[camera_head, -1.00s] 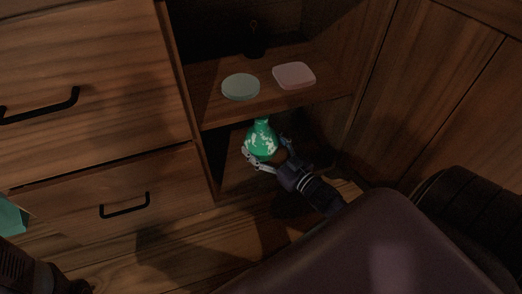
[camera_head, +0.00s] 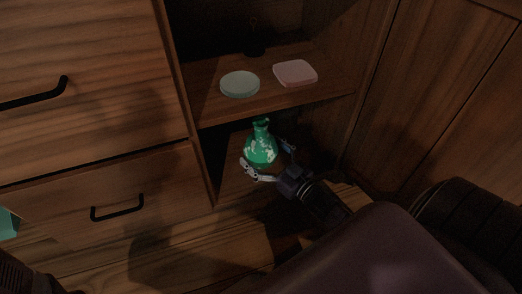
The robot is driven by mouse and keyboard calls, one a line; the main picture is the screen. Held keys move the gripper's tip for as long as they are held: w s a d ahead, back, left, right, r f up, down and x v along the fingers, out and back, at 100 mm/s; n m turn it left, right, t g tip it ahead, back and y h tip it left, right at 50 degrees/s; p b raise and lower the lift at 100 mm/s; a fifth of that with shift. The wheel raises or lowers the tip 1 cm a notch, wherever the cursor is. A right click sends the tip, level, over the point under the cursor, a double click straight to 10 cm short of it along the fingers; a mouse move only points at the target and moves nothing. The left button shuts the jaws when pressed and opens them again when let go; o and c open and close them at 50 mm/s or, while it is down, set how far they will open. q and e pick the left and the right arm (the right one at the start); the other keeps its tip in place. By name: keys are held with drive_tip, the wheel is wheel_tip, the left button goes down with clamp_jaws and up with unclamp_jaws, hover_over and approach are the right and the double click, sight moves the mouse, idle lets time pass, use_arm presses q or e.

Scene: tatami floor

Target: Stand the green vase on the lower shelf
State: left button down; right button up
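The green vase (camera_head: 261,148), with pale patches and a narrow neck, stands upright in the lower compartment of the cabinet. Its base is low, over the lower shelf (camera_head: 232,184); the contact itself is hard to see in the shadow. My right gripper (camera_head: 268,160) reaches in from the lower right. Its fingers are spread, one on the left of the vase's lower body and one on the right, with gaps that look clear of the vase. My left gripper is not in view.
The upper shelf (camera_head: 220,110) is above the vase. It holds a pale green round dish (camera_head: 240,84), a pink square dish (camera_head: 295,73) and a dark object (camera_head: 254,46). Drawers with black handles (camera_head: 118,207) are at left. A wood panel (camera_head: 440,100) closes the right side.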

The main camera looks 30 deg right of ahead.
drive_tip(key=shift+s+r, duration=0.15)
drive_tip(key=s+p, duration=0.2)
drive_tip(key=s, duration=0.1)
drive_tip(key=s+d+p, duration=0.1)
drive_tip(key=s+p, duration=0.1)
drive_tip(key=s, duration=0.2)
drive_tip(key=s+p, duration=0.1)
drive_tip(key=s, duration=0.2)
drive_tip(key=shift+s+d+p, duration=0.25)
drive_tip(key=shift+d+p, duration=0.1)
drive_tip(key=shift+p, duration=0.05)
drive_tip(key=shift+s+d, duration=0.1)
drive_tip(key=shift+s, duration=0.45)
